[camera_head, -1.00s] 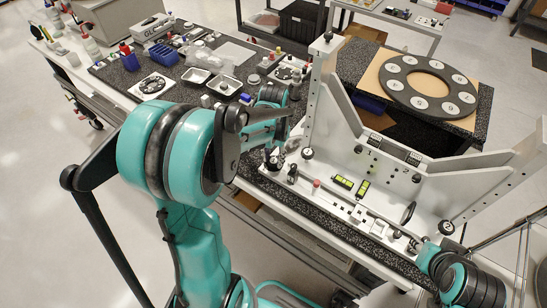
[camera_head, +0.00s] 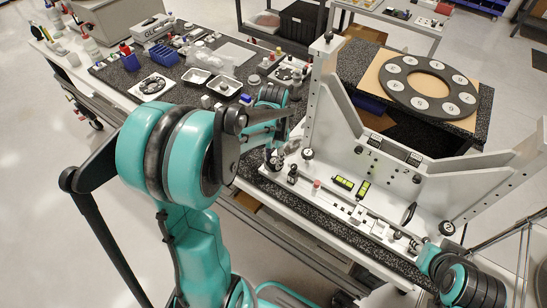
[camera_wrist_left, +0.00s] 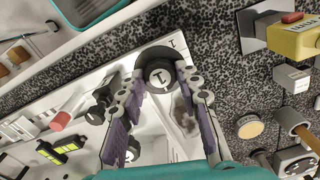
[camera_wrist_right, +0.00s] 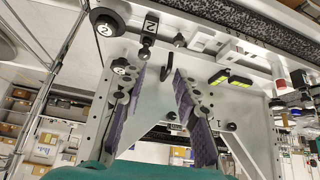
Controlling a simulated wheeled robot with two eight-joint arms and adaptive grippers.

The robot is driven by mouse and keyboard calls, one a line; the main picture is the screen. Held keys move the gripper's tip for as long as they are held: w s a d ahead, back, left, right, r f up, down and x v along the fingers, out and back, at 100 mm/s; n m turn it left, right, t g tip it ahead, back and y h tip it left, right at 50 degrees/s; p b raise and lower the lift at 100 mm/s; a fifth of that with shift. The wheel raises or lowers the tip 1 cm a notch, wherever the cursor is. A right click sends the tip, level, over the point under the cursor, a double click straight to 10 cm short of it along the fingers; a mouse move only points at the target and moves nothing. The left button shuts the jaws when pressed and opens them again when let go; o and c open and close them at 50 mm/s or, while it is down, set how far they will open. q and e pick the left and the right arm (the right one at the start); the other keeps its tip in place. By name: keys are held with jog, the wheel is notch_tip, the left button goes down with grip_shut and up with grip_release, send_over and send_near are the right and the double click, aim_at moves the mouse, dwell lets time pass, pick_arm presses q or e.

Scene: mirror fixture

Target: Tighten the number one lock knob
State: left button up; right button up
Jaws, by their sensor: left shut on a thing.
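The number one lock knob (camera_wrist_left: 160,75) is round and black with a white face marked 1, at the plate's corner in the left wrist view. My left gripper (camera_wrist_left: 166,80) has its fingers on either side of this knob and is shut on it. In the head view the left gripper (camera_head: 276,150) is partly hidden by my arm at the fixture's left end.
The white mirror fixture (camera_head: 325,120) stands upright on the bench. Yellow-green level vials (camera_head: 343,182) and a red-topped part (camera_head: 316,184) sit on its base. Trays (camera_head: 225,85) and small parts crowd the dark mat behind. A ring with numbered discs (camera_head: 428,86) lies on another table.

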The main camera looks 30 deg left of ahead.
aim_at(274, 161)
pick_arm(q)
jog(key=o, duration=1.2)
jog(key=shift+c, duration=0.2)
notch_tip(274, 161, up, 12)
